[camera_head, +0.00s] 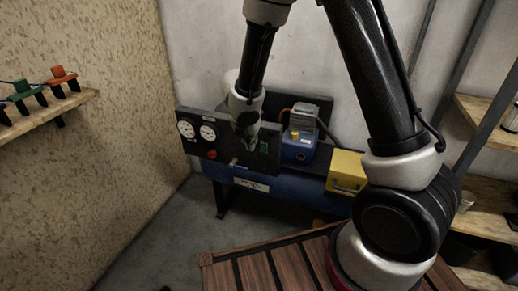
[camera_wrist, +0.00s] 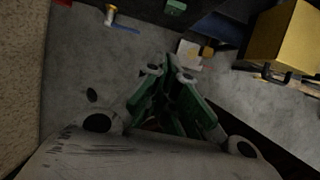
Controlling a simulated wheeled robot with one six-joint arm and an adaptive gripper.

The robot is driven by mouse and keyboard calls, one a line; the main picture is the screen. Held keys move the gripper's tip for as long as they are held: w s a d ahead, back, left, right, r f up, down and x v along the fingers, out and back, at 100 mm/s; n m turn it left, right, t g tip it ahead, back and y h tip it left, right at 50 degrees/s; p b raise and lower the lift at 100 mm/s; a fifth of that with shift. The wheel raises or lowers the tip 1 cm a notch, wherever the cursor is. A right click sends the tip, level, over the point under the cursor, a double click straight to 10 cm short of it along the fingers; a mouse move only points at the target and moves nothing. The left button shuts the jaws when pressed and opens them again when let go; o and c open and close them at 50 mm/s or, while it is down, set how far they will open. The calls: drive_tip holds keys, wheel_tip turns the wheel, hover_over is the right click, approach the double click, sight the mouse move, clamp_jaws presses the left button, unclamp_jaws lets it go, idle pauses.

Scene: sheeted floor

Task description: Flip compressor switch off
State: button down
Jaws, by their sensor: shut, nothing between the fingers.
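The compressor has a blue tank (camera_head: 285,187) and a dark front panel (camera_head: 190,148) with two white dial gauges (camera_head: 208,132) and a red knob (camera_head: 212,154). A small green switch-like part (camera_head: 264,147) is on the panel's right side. It also shows at the top edge of the wrist view (camera_wrist: 175,7); its position cannot be told. My gripper (camera_head: 250,142) is in front of the panel, just left of the green part, and hides some of the panel. In the wrist view my gripper's green fingers (camera_wrist: 172,70) are shut and empty, with a gap to the green part.
A yellow box (camera_head: 346,172) is at the compressor's right end. A brass valve (camera_wrist: 110,14) sticks out below the panel. A brown slatted surface (camera_head: 240,270) is in front. Shelves (camera_head: 485,210) stand right, and a wall shelf (camera_head: 45,113) hangs left. Grey floor is clear at left.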

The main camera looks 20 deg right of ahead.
sight(260, 143)
drive_tip(key=w+d+f, duration=0.1)
drive_tip(key=w+f, duration=0.1)
drive_tip(key=w+d+f, duration=0.1)
drive_tip(key=d+f, duration=0.1)
drive_tip(key=f, duration=0.1)
drive_tip(key=w+d+f, duration=0.1)
drive_tip(key=w+f, duration=0.1)
drive_tip(key=f, duration=0.1)
drive_tip(key=shift+w+d, duration=0.15)
drive_tip(key=shift+w, duration=0.2)
drive_tip(key=shift+w+d+r, duration=0.2)
drive_tip(key=shift+w+d, duration=0.1)
drive_tip(key=shift+w, duration=0.1)
drive_tip(key=shift+r, duration=0.8)
drive_tip(key=shift+a, duration=0.1)
